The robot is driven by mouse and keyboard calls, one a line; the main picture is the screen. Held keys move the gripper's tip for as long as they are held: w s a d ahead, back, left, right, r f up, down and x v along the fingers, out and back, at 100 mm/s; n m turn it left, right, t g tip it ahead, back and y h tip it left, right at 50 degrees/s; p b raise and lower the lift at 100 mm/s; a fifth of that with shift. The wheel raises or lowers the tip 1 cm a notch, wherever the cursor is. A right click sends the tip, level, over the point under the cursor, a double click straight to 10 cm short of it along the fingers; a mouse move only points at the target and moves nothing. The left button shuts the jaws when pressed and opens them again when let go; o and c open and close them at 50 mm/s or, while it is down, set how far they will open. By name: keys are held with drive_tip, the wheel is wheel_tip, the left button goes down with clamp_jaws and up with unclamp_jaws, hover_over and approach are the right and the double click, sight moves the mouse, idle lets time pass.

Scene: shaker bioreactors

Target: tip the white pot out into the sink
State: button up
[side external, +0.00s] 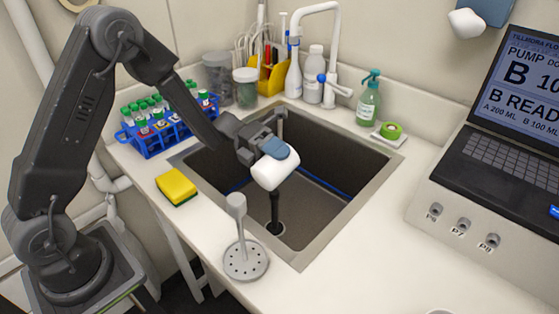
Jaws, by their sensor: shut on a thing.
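The white pot (275,173) hangs over the sink (312,232), tilted on its side and above the rim level in this view. My gripper (268,147) is shut on it from the upper left. A blue-grey piece lies against the pot's top where the gripper meets it. The pot's mouth and inside are hidden. A dark narrow column (275,206) runs from just under the pot down to a round drain (275,228) on the sink floor; I cannot tell whether it is liquid or a solid part.
A yellow sponge (176,187) and a grey stand with a perforated base (246,260) are by the sink's left and front. A laptop-like console (500,150) is right.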

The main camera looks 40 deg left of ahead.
drive_tip(key=shift+w+n, duration=0.25)
drive_tip(key=shift+n, duration=0.75)
drive_tip(key=shift+w+r+n+g, duration=0.1)
drive_tip(key=shift+w+n+g, duration=0.1)
drive_tip(key=shift+n, duration=0.4)
drive_tip(key=shift+w+r+n+g, duration=0.1)
drive_tip(key=shift+w+n+g, duration=0.1)
drive_tip(key=shift+n, duration=0.4)
drive_tip(key=shift+s, duration=0.1)
drive_tip(key=shift+s+r+m, duration=0.25)
drive_tip(key=shift+r+m, duration=0.5)
drive_tip(key=shift+m, duration=0.25)
drive_tip(key=shift+s+r+m+t, duration=0.1)
drive_tip(key=shift+s+m+t, duration=0.1)
drive_tip(key=shift+m, duration=0.65)
drive_tip(key=shift+s+m+t, duration=0.2)
drive_tip(key=shift+m, duration=0.65)
